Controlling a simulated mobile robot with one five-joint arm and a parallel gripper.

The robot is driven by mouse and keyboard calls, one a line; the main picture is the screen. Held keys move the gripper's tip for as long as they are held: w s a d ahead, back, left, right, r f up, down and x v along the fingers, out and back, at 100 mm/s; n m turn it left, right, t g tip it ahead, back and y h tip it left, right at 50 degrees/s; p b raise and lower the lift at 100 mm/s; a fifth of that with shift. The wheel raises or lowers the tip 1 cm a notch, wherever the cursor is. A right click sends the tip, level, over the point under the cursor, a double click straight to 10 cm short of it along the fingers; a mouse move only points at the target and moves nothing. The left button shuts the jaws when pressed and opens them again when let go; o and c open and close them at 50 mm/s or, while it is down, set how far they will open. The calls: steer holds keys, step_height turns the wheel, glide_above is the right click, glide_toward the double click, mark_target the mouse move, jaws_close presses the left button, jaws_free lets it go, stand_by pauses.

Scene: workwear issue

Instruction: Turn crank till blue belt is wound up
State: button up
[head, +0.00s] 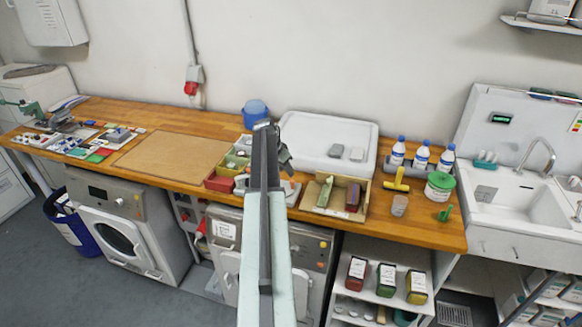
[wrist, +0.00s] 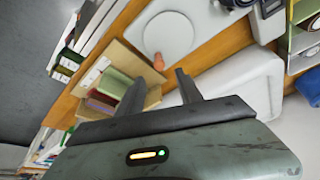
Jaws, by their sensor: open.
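In the wrist view a pale grey round disc (wrist: 167,34) sits on a light grey plate (wrist: 205,28). A small orange-pink knob (wrist: 158,62) stands at the disc's rim and looks like the crank's handle. My gripper (wrist: 159,79) is open and empty. The knob shows just beyond the gap between its fingertips; I cannot tell the distance in depth. In the head view my arm hides most of the grey plate (head: 291,187) on the counter. I cannot make out the blue belt in either view.
A wooden tray (head: 340,212) with green and purple items is right of the plate, and red and green bins (head: 219,183) are left. Behind are a white lidded box (head: 327,133) and a blue tub (head: 255,112). A bare brown board (head: 165,158) lies farther left.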

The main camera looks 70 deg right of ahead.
mark_target(292, 181)
steer(key=b+x, duration=0.7)
steer(key=x, duration=0.1)
steer(key=shift+s+b, duration=0.1)
steer(key=shift+b, duration=0.25)
steer(key=shift+d, duration=0.1)
steer(key=shift+r, duration=0.1)
jaws_close()
